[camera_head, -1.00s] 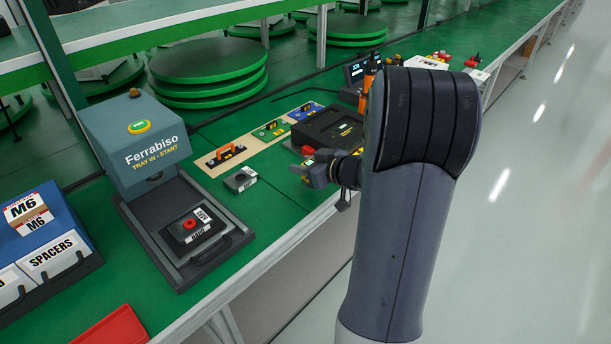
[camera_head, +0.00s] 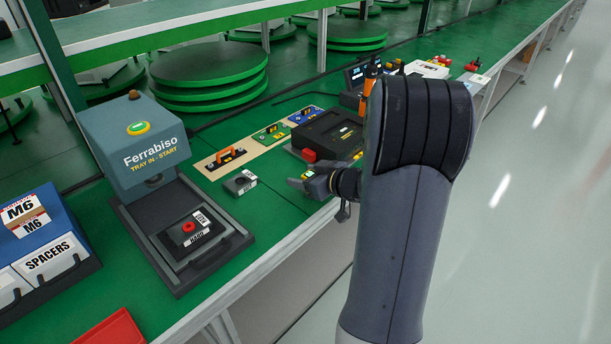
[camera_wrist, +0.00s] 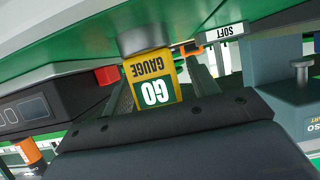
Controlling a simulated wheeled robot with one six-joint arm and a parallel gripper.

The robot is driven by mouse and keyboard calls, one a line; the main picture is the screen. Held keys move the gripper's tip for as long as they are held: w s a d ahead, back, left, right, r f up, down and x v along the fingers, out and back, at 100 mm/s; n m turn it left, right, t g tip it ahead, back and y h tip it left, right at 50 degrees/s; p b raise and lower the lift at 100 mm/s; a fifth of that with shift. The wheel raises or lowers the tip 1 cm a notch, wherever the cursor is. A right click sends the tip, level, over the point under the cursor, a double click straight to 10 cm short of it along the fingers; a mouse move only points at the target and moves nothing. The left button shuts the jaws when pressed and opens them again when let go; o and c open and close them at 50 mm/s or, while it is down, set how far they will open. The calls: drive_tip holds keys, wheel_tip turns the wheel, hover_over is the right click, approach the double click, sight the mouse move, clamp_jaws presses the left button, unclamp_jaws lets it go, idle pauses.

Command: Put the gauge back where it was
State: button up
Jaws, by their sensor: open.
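The gauge (camera_wrist: 152,84) is a yellow block marked GO GAUGE with a grey rounded end. In the wrist view it lies between the two grey fingers of my gripper (camera_wrist: 165,85), upside down in the picture. My gripper is open, so the fingers are around the gauge but not closed on it. My wrist and arm hide part of this area, and I cannot tell what the gauge rests on.
A pale board (camera_head: 248,148) carries orange, green and blue items behind my gripper. A black case (camera_head: 318,144) with a red part stands behind it. A grey SOFT block (camera_head: 240,183) lies to the left, beside the Ferrabiso station (camera_head: 133,128) holding a HARD block (camera_head: 190,231).

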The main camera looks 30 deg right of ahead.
drive_tip(key=shift+r, duration=0.15)
drive_tip(key=shift+s+d+r, duration=0.15)
drive_tip(key=shift+s+r, duration=0.05)
drive_tip(key=shift+s, duration=0.05)
drive_tip(key=p+v, duration=0.3)
drive_tip(key=v, duration=0.8)
drive_tip(key=shift+s, duration=0.15)
drive_tip(key=b+x, duration=0.3)
drive_tip(key=x, duration=0.9)
drive_tip(key=shift+f, duration=0.25)
drive_tip(key=shift+r+p, duration=0.55)
drive_tip(key=shift+r, duration=0.9)
